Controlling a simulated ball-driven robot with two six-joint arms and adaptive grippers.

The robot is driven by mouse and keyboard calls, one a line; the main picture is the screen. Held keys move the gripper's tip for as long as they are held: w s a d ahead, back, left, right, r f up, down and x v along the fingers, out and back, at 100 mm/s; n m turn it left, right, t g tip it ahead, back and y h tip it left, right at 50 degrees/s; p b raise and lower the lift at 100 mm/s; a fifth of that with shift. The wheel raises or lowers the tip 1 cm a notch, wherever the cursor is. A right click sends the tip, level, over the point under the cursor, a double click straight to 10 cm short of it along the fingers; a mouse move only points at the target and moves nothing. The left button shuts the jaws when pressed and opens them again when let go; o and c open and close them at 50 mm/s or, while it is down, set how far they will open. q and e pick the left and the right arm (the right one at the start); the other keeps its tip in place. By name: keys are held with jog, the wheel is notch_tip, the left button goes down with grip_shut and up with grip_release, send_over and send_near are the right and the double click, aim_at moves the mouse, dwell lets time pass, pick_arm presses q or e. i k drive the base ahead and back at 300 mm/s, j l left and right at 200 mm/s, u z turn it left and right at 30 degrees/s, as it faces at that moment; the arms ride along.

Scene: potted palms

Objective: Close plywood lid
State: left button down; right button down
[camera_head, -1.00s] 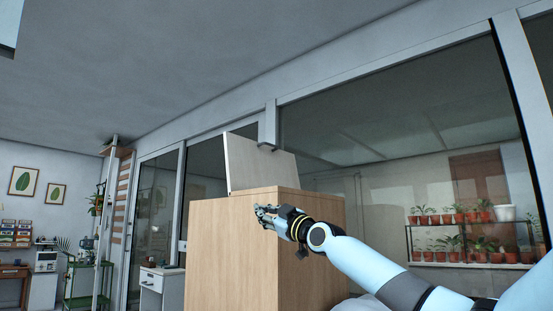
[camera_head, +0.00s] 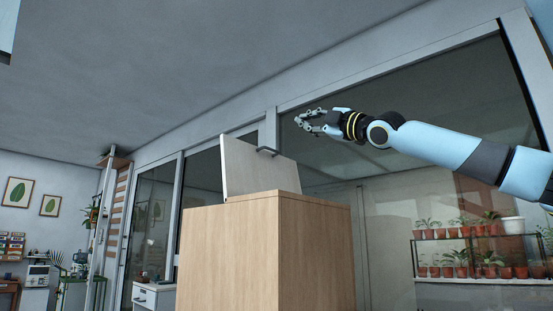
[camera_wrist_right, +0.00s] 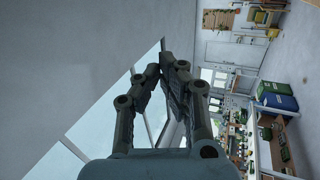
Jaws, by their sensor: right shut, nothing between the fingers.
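The plywood lid (camera_head: 250,172) is a pale flat panel standing open and tilted on top of the wooden box (camera_head: 230,255) in the head view. A dark handle (camera_head: 267,150) sits at its upper edge. My right gripper (camera_head: 300,119) is raised above and to the right of the lid, apart from it. It is shut and empty; its fingertips meet in the right wrist view (camera_wrist_right: 168,66). The lid cannot be made out clearly in the right wrist view. My left gripper is out of view.
Glass walls with grey frames (camera_head: 270,130) stand behind the box. A rack of potted plants (camera_head: 470,240) is at the right. A white cabinet (camera_head: 152,298) stands at the left. The air around my right gripper looks clear.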

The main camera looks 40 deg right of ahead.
aim_at(248, 168)
jog(key=i+l, duration=0.25)
jog(key=l, duration=0.2)
jog(key=i+l, duration=0.55)
jog(key=l, duration=0.3)
